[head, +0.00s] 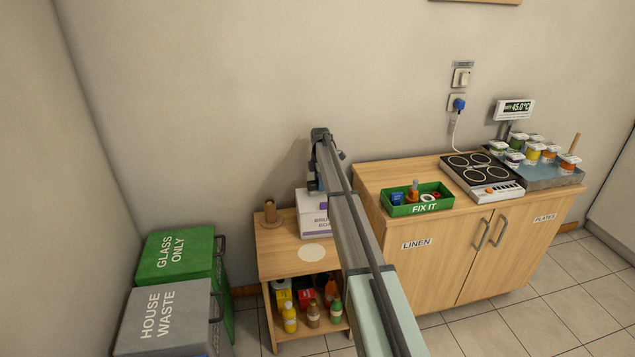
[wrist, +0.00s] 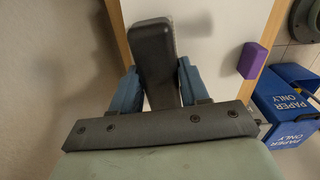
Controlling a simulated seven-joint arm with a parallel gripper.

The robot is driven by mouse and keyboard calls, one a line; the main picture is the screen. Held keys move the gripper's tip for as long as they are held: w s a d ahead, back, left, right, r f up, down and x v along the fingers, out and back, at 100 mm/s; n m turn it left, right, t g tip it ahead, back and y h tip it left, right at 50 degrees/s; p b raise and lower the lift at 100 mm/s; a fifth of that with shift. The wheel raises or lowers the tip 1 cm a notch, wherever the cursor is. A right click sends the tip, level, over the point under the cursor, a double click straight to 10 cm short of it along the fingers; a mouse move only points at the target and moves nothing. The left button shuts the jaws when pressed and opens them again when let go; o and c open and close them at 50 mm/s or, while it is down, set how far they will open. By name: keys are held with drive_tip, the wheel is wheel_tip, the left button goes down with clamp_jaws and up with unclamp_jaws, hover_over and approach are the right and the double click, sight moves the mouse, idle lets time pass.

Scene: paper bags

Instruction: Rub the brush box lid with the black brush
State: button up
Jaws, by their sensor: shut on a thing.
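The brush box (head: 314,222) is a white box with purple lettering on the small wooden table, partly hidden behind my arm in the head view. Its pale lid (wrist: 215,25) fills the upper middle of the wrist view, with a purple block (wrist: 253,60) at its right side. My gripper (wrist: 159,75) is shut on the black brush (wrist: 153,52), with a blue finger on each side of it. In the head view my gripper (head: 315,184) is above the box. The brush's far end is over the lid; I cannot tell whether it touches.
A brown wooden holder (head: 270,211) and a pale round disc (head: 312,253) are on the small table (head: 280,262). Green (head: 175,254) and grey (head: 165,318) bins stand left. The cabinet (head: 440,258) is close on the right. Blue paper bins (wrist: 290,110) show in the wrist view.

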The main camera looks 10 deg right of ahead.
drive_tip(key=shift+s+a, duration=0.15)
drive_tip(key=shift+s, duration=3.4)
drive_tip(key=shift+w+d, duration=0.1)
drive_tip(key=shift+d, duration=0.75)
drive_tip(key=shift+w+d, duration=0.15)
drive_tip(key=shift+w, duration=2)
drive_tip(key=shift+w+d, duration=0.1)
drive_tip(key=shift+w, duration=2)
drive_tip(key=shift+s+d, duration=0.3)
drive_tip(key=shift+d, duration=0.55)
drive_tip(key=shift+s+a, duration=0.15)
drive_tip(key=shift+s, duration=1.95)
drive_tip(key=shift+s+a, duration=0.1)
drive_tip(key=shift+s, duration=2)
drive_tip(key=r, duration=0.3)
drive_tip(key=shift+w, duration=0.25)
wheel_tip(320, 180, up, 5)
drive_tip(key=shift+r, duration=0.1)
drive_tip(key=shift+s, duration=0.1)
